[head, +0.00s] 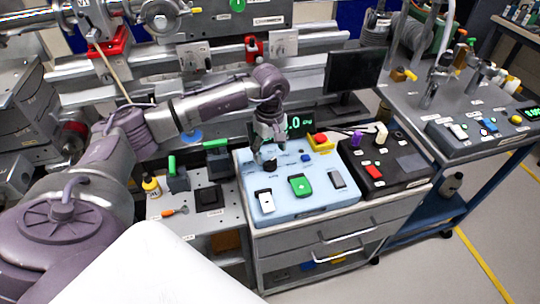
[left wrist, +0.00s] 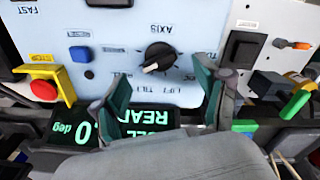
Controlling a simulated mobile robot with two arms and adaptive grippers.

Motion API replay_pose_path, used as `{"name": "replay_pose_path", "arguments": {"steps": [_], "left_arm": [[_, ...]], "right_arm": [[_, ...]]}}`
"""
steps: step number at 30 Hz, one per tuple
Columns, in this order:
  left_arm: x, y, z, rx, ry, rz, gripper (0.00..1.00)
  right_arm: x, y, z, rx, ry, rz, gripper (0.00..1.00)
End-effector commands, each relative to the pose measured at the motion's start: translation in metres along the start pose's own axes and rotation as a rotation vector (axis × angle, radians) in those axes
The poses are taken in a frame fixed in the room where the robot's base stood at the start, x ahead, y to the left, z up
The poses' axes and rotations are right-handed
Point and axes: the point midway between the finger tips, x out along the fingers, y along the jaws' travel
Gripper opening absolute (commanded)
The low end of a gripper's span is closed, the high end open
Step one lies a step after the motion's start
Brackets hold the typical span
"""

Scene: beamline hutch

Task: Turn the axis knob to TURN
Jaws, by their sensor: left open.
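The axis knob (left wrist: 158,57) is a round black knob with a white pointer mark on a pale blue panel (left wrist: 110,15). In the left wrist view, which shows the panel upside down, the mark points to the lower left, near the small printed position labels. I cannot tell for sure which label it meets. My left gripper (head: 268,155) is open above the panel's back left part. In the left wrist view the fingers (left wrist: 162,80) stand apart, with the knob beyond and between them, seemingly not touching it. My right gripper is not in view.
A dark control box (head: 395,182) stands to the right. A lit display is behind the knob.

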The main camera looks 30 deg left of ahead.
Motion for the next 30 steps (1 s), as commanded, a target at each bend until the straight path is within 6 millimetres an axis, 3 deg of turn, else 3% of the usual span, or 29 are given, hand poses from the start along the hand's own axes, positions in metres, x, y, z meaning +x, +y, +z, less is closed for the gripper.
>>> {"name": "replay_pose_path", "arguments": {"steps": [7,18,28,30], "left_arm": [[0.029,0.0,0.001,-0.001,-0.001,-0.001,0.74],[0.034,0.0,0.001,0.0,-0.001,0.001,0.72],[0.034,0.0,0.001,0.0,-0.001,0.001,0.17],[0.034,0.0,0.001,0.0,-0.001,0.001,0.15]], "right_arm": [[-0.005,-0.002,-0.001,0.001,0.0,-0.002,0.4],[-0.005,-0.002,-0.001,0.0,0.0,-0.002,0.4],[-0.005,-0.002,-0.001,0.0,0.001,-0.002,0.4],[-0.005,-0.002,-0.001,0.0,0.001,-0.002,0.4]]}}
